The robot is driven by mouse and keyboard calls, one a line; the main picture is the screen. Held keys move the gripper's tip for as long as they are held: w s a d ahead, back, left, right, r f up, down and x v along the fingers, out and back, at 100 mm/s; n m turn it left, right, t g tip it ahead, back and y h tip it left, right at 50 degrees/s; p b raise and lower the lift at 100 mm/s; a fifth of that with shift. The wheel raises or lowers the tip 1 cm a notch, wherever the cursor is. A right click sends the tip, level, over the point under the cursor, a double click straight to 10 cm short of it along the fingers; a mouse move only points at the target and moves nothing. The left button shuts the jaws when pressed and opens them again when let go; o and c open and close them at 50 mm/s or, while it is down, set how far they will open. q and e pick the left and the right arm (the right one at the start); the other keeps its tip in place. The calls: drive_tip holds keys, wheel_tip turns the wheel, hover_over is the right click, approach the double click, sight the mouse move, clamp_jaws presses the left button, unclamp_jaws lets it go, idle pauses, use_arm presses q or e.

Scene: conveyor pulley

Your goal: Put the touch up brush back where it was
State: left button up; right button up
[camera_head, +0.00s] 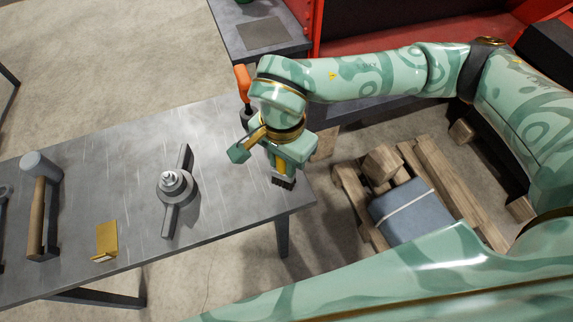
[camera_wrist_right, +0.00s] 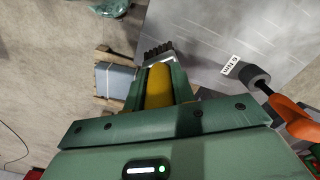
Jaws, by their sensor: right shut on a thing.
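The touch up brush has a yellow handle and dark bristles. It is in my right gripper (camera_head: 281,165), which is shut on the handle, over the right end of the grey table (camera_head: 215,215). In the head view the dark bristles of the brush (camera_head: 284,183) point down near the table's right edge. The brush also shows in the right wrist view (camera_wrist_right: 159,86), with its yellow handle between the fingers and the bristles beyond. I cannot tell whether the bristles touch the tabletop. My left gripper is not in view.
An orange-handled tool (camera_head: 242,82) with a dark head stands close behind my right gripper. A grey pulley part with a crossbar (camera_head: 172,193), a yellow folded piece (camera_head: 106,240) and a mallet (camera_head: 37,195) lie farther left. Pallets with a grey-blue package (camera_head: 412,215) are right of the table.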

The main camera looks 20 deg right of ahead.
drive_tip(key=f, duration=0.2)
drive_tip(key=w+d+f+b, duration=0.1)
drive_tip(key=f, duration=0.1)
drive_tip(key=w+f, duration=0.1)
drive_tip(key=f, duration=0.1)
drive_tip(key=shift+w+d+f+b, duration=0.1)
drive_tip(key=shift+d+f+b, duration=0.05)
drive_tip(key=shift+b, duration=0.2)
drive_tip(key=o, duration=1)
wheel_tip(320, 180, up, 12)
drive_tip(key=p, duration=0.3)
